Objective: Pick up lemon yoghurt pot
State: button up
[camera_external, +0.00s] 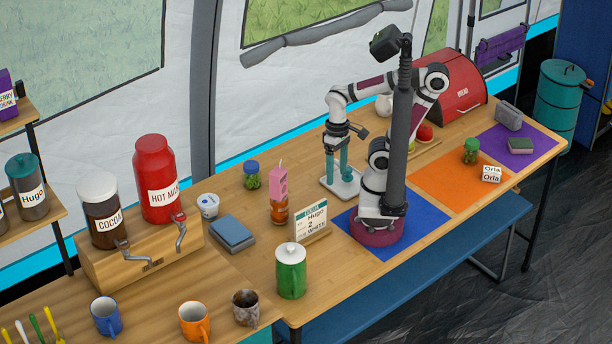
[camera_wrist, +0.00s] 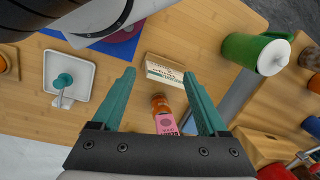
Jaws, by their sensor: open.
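A small white pot with a blue mark (camera_external: 208,205) stands on the table, right of the cocoa and red dispensers. It looks like a yoghurt pot, but its flavour is too small to read. I cannot make it out in the wrist view. My gripper (camera_external: 337,172) points down, well right of this pot. Its two teal fingers are apart with nothing between them. The wrist view also shows my gripper (camera_wrist: 160,76) open, above the table near a pink item (camera_wrist: 166,124) and an orange-brown bottle or jar (camera_wrist: 159,102).
The dispenser stand (camera_external: 140,262) is left.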

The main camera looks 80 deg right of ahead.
jog(key=o, duration=0.4)
jog(key=w+d+r+n+h, duration=0.3)
jog(key=w+n+h, duration=0.1)
jog(key=w+n, duration=0.3)
jog(key=w+d+r+n+h, duration=0.2)
jog(key=w+r+n+h, duration=0.15)
jog(key=w+n, duration=0.35)
jog(key=w+a+f+n+t+h, duration=0.1)
jog(key=w+a+n+t+h, duration=0.25)
jog(key=w+a+n, duration=0.55)
jog(key=w+a+f+n+t+h, duration=0.1)
jog(key=w+a+n+t+h, duration=0.25)
jog(key=w+n, duration=0.6)
jog(key=m, duration=0.3)
send_near(206, 199)
jog(key=shift+y, duration=0.45)
jog(key=x, duration=1.2)
jog(key=shift+s+d+f, duration=0.15)
jog(key=shift+s+d, duration=0.1)
jog(key=shift+d, duration=0.15)
